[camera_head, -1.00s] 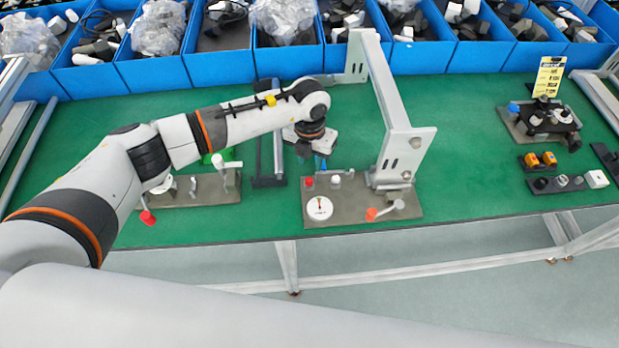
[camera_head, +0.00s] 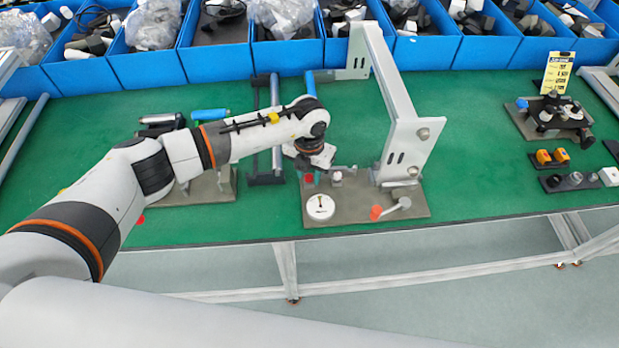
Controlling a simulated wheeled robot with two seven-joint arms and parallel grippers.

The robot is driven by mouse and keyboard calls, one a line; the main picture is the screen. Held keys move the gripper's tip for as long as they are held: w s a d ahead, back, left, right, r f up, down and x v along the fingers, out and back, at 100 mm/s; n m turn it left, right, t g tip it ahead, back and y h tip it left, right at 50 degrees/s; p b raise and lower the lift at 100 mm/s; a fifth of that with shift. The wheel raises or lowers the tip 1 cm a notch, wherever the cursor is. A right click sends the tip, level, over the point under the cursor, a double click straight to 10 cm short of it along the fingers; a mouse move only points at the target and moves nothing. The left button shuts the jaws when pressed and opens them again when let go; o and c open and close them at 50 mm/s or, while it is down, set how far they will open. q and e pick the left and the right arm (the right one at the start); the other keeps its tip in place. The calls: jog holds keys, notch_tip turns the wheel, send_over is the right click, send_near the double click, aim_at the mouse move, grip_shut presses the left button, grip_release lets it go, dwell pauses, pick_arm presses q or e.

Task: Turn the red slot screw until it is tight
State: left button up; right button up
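A small red part (camera_head: 309,179), which looks like the red slot screw, sits at the back left of a grey-brown fixture plate (camera_head: 345,213). Its slot is too small to make out. My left gripper (camera_head: 316,172) points down right above and beside this part. A small teal piece shows under the gripper; I cannot tell whether it is a fingertip or something held. The gripper's fingers are too small and hidden to show whether they are open or shut. My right gripper is not in view.
The plate also carries a white dial (camera_head: 320,207), a red-tipped lever (camera_head: 391,209) and a tall grey bracket (camera_head: 402,120) close right of the gripper. Another fixture plate (camera_head: 205,188) lies partly behind my arm. Blue bins (camera_head: 220,62) line the back.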

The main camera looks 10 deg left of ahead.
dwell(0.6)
pick_arm(q)
jog(key=shift+r, duration=0.1)
grip_shut()
jog(key=shift+f+m+b, duration=0.2)
jog(key=shift+m+b, duration=0.1)
jog(key=shift+b, duration=0.3)
jog(key=m+b, duration=0.3)
jog(key=m, duration=0.1)
jog(key=m+b, duration=0.3)
jog(key=shift+f+m, duration=0.2)
jog(key=shift+m, duration=0.2)
jog(key=shift+m+b, duration=0.5)
jog(key=shift+m, duration=0.1)
jog(key=shift+r+m, duration=0.3)
jog(key=shift+m, duration=0.1)
